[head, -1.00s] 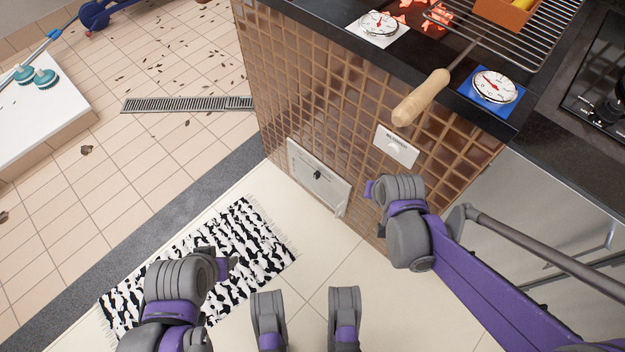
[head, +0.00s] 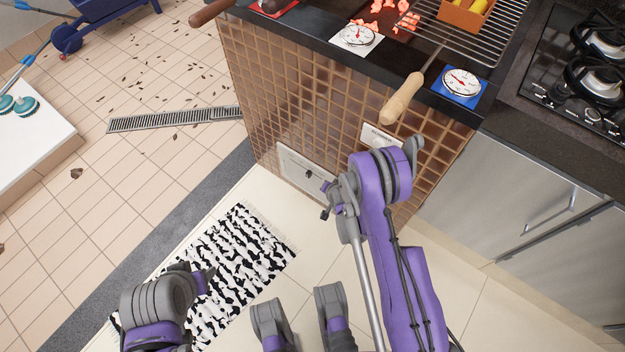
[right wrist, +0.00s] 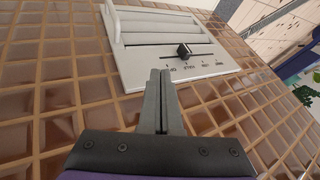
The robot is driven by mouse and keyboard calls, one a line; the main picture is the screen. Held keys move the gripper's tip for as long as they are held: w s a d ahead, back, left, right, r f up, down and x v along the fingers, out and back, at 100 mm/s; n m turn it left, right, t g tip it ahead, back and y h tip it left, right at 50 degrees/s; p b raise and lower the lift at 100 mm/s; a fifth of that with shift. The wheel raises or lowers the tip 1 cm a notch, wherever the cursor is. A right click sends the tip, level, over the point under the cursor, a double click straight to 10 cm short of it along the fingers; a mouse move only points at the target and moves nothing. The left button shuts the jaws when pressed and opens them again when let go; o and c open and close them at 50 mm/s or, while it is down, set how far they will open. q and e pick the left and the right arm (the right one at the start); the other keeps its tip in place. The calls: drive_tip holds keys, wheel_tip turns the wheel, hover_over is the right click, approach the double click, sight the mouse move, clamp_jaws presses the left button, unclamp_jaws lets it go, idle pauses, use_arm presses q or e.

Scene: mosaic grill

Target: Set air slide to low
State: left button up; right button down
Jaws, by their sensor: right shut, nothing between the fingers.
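The air slide panel (right wrist: 180,52) is a pale metal plate with louvres on the tiled wall. Its black slide knob (right wrist: 184,52) stands left of the scale's middle, by the second label from the left; the labels are too small to read surely. The panel (head: 290,160) also shows in the head view, low on the brown tiles.
A second pale plate (head: 378,137) sits higher on the tiled wall. A wooden handle (head: 402,97) juts over the counter edge near two dial gauges (head: 357,36) (head: 462,82). A black-and-white rug (head: 230,255) lies on the floor in front.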

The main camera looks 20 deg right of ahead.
sight(309, 174)
drive_tip(key=w+a+f+b, duration=0.2)
drive_tip(key=w+f, duration=0.6)
drive_tip(key=w, duration=0.1)
drive_tip(key=shift+a, duration=0.15)
drive_tip(key=shift+w, duration=0.1)
